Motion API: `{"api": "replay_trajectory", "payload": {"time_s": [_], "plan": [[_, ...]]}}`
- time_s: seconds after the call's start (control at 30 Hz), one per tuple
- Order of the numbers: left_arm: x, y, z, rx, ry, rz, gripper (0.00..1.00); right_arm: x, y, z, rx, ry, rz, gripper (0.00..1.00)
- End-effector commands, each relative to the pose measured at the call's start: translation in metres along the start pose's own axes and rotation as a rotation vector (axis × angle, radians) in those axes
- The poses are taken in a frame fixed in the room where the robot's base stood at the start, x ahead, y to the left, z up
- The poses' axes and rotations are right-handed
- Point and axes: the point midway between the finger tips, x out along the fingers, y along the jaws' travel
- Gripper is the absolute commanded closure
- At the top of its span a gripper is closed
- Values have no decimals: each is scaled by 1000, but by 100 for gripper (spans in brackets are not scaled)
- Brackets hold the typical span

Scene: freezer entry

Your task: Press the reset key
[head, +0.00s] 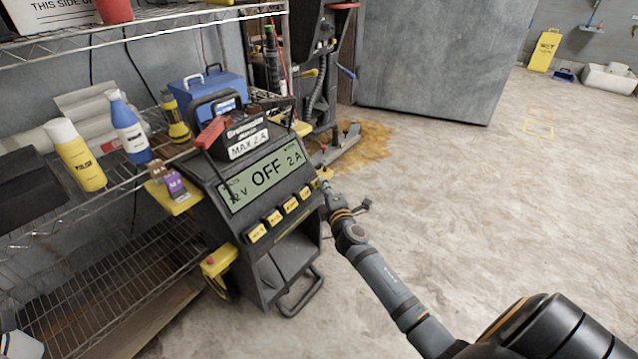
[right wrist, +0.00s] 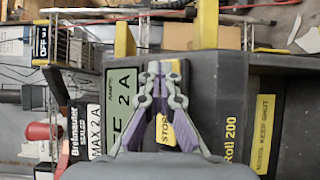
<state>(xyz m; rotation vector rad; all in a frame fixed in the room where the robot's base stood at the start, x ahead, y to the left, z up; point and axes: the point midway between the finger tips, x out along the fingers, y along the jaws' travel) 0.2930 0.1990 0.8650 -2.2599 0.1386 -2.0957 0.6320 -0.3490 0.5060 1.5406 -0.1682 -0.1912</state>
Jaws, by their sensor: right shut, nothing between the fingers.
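A dark charger (head: 240,262) stands on the floor with a green display (head: 240,195) reading "OFF", "12 V" and "2 A". Below the display is a row of yellow keys (head: 274,217); their small labels are unclear in the head view, so I cannot tell which is the reset key. My right gripper (head: 324,184) is at the right end of the panel. In the right wrist view its fingers (right wrist: 163,66) are shut and empty in front of the panel, partly hiding a yellow key (right wrist: 183,118) whose label starts "STO". Contact cannot be told. My left gripper is not in view.
A black box (head: 245,146) marked "MAX 2 A" sits atop the charger. A wire shelf (head: 75,300) with a yellow bottle (head: 78,160) and a blue bottle (head: 130,132) stands at the left. A brown stain (head: 365,145) lies behind.

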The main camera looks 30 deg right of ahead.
Motion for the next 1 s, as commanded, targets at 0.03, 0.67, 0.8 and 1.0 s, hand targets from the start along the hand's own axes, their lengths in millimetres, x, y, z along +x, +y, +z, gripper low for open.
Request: {"api": "replay_trajectory", "payload": {"time_s": [0.03, 0.67, 0.8, 1.0], "plan": [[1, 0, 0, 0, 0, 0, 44, -1, 1, 1, 0, 0, -1, 100], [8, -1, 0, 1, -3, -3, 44, -14, 10, 10, -1, 0, 0, 100], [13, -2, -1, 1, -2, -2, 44, -23, 18, 17, -3, 0, -1, 100], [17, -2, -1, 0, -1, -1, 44, -37, 28, 28, -4, 0, -1, 100]]}}
